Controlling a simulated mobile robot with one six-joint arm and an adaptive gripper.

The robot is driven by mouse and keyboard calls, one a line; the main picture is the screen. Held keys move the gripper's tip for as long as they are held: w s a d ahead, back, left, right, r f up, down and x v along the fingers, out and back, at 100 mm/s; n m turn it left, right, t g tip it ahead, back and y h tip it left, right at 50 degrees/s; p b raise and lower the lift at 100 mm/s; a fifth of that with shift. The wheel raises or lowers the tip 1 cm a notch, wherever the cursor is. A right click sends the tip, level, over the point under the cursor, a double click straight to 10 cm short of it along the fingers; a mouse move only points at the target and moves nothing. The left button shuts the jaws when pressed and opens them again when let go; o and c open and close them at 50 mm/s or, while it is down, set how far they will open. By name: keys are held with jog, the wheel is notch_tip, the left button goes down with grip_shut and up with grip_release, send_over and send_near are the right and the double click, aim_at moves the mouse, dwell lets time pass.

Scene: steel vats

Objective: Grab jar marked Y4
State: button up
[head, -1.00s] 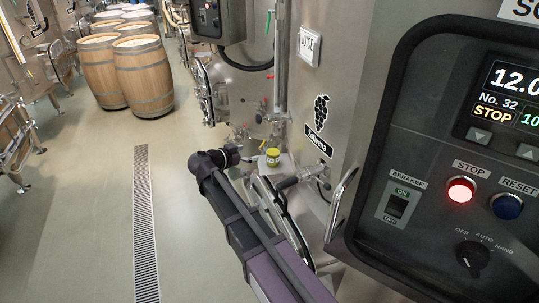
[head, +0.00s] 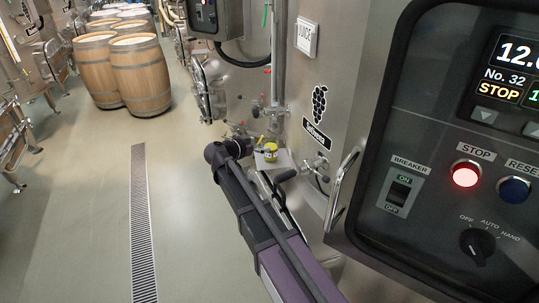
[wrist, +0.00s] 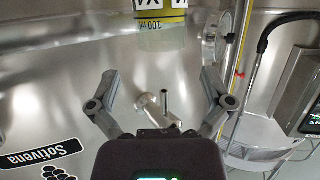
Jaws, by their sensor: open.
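A small jar with a yellow band (head: 270,150) stands on a small shelf (head: 272,161) fixed to the steel vat. In the wrist view the jar (wrist: 162,32) is at the top edge and partly cut off. In the head view my wrist is just left of the jar, and the fingers are hard to make out.
A valve handle (head: 286,175) and pipe fittings (head: 317,168) stick out of the vat near the shelf. A control panel (head: 440,150) fills the right side. A floor drain (head: 144,225) and open floor lie left. Wooden barrels (head: 142,77) stand far back.

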aim_at(275, 141)
jog(key=shift+w+d+f, duration=0.15)
jog(key=shift+w+d, duration=0.2)
jog(key=shift+d, duration=0.05)
jog(key=shift+w, duration=0.1)
jog(key=shift+b+x, duration=0.9)
jog(key=shift+x, duration=1.65)
jog(key=shift+a+f, duration=0.1)
jog(key=c, duration=1.2)
